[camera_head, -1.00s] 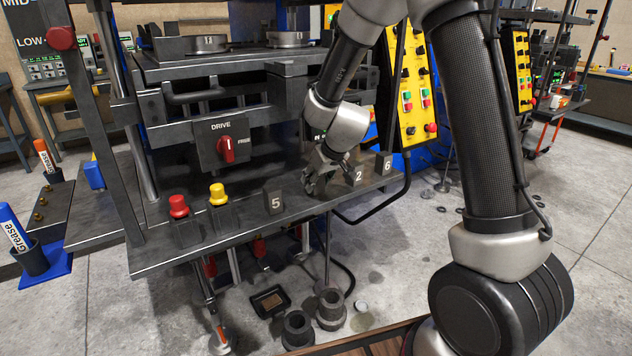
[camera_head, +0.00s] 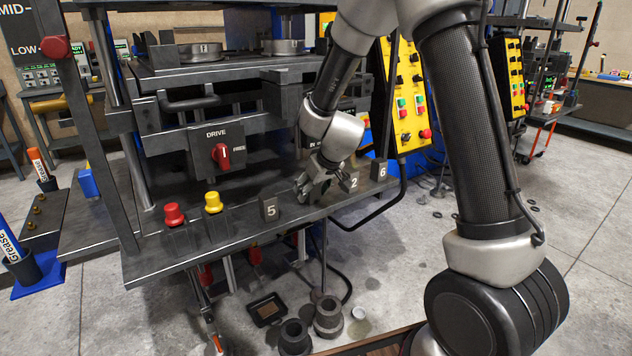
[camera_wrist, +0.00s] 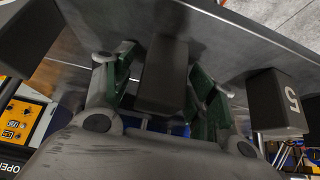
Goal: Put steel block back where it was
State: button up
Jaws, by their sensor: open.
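In the wrist view a plain dark steel block (camera_wrist: 163,62) stands between the two green-padded fingers of my gripper (camera_wrist: 164,92). The fingers are open, with visible gaps on both sides of the block. In the head view my gripper (camera_head: 312,190) is low over the front shelf of the press, between block 5 (camera_head: 269,208) and block 2 (camera_head: 349,184). The block between my fingers is largely hidden there by the gripper. Block 5 also shows at the right of the wrist view (camera_wrist: 276,103). Block 6 (camera_head: 379,171) stands beyond block 2.
A red knob (camera_head: 174,214) and a yellow knob (camera_head: 213,202) stand on the shelf's left part. The DRIVE switch (camera_head: 221,156) is on the press behind. A yellow control panel (camera_head: 405,105) is at the right. A bent bar runs under the shelf edge.

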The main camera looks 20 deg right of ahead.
jog(key=v, duration=1.1)
jog(key=s+d+r+m, duration=0.1)
jog(key=s+d+r, duration=0.2)
jog(key=s, duration=0.6)
jog(key=s+d+r+m+g+h, duration=0.1)
jog(key=s+d+r, duration=0.2)
jog(key=s, duration=0.7)
jog(key=s+d+r+m+g+h, duration=0.1)
jog(key=s+d+r, duration=0.3)
jog(key=s+d, duration=0.3)
jog(key=s, duration=0.2)
jog(key=shift+s+m, duration=0.3)
